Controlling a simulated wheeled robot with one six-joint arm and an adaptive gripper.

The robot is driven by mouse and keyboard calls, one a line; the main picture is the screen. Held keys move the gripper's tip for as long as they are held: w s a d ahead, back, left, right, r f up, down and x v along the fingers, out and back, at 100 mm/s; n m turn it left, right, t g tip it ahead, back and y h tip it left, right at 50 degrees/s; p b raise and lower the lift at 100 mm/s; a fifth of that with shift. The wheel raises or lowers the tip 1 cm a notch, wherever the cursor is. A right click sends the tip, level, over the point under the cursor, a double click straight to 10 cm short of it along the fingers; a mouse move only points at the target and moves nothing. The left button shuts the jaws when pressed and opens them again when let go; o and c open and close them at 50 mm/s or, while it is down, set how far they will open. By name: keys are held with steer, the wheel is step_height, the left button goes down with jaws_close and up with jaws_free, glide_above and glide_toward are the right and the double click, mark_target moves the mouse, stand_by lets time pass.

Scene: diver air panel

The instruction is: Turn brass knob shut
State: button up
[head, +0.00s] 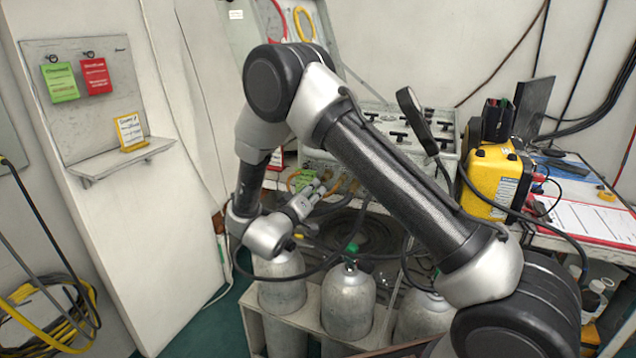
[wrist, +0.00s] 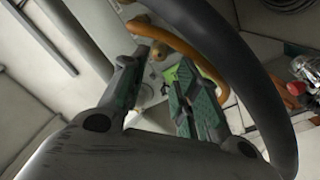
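The grey air panel (head: 438,125) stands at the back, with several black T-handles on its face and brass-coloured fittings (head: 345,186) along its lower front. I cannot tell which fitting is the brass knob; my arm covers part of the panel. My gripper (head: 318,192) is at the panel's lower left, close to these fittings. In the wrist view my gripper (wrist: 160,72) has its two green-padded fingers apart. A small tan, knob-like part (wrist: 158,50) shows in the gap between and beyond the fingertips. Contact with it is not visible.
An orange hose (wrist: 178,42) and a thick dark hose cross close to my fingers. A green tag (head: 303,179) hangs beside my gripper. Grey cylinders (head: 348,300) stand below in a rack. A yellow case (head: 490,180) is on the desk at right.

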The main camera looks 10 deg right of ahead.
mark_target(324, 180)
steer(key=x, duration=0.7)
steer(key=shift+d, duration=0.1)
jaws_close()
